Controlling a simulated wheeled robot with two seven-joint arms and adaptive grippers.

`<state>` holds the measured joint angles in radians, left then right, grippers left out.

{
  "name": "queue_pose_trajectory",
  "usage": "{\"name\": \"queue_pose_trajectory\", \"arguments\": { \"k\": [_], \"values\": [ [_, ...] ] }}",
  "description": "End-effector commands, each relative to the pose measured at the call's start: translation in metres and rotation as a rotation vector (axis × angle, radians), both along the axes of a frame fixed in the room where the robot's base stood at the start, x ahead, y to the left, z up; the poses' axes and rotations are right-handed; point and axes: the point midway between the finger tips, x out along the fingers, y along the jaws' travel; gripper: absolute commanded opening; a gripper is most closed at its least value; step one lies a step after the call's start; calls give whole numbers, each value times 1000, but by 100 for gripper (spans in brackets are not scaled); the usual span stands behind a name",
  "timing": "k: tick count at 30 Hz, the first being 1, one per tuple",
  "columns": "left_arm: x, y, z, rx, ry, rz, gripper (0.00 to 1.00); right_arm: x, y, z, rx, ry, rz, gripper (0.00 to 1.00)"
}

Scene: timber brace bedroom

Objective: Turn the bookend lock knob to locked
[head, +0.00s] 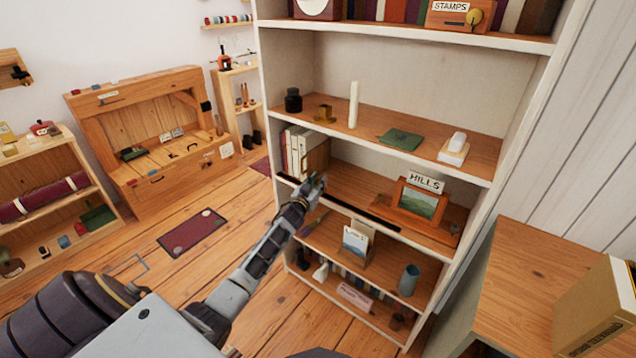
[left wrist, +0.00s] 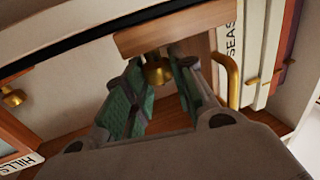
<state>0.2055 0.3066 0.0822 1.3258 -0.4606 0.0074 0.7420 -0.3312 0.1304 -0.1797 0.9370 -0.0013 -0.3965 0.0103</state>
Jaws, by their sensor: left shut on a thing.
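The wooden bookend (head: 318,155) stands at the right end of a short row of books on the middle shelf. In the left wrist view the bookend (left wrist: 185,36) is at the top, and its round brass knob (left wrist: 157,72) sits between my green-padded fingers. My left gripper (head: 316,184) reaches in to the shelf front at the bookend and is shut on the knob; it also shows in the left wrist view (left wrist: 161,82). In the head view the knob is hidden by the gripper. I cannot read the knob's lock position. My right gripper is not in view.
Books (head: 294,152) stand left of the bookend; a brass handle (left wrist: 230,80) is close beside my fingers. A framed HILLS picture (head: 420,203) is farther right on that shelf. The shelf above holds a candle (head: 354,105) and a green book (head: 400,139).

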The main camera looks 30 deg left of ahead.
Motion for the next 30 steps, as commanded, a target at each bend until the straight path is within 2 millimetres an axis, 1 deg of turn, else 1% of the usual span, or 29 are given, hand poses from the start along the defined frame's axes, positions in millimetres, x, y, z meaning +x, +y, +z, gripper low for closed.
{"name": "queue_pose_trajectory", "arguments": {
  "k": [8,9,14,24,30],
  "values": [
    [0,0,1,0,-2,-1,2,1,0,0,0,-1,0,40],
    [0,0,1,0,-2,-1,27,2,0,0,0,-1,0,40],
    [0,0,1,0,-2,-1,47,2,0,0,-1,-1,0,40],
    [0,0,0,0,0,0,48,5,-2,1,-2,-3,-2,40],
    [-4,-1,0,0,-1,0,48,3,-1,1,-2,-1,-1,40]
  ]
}}
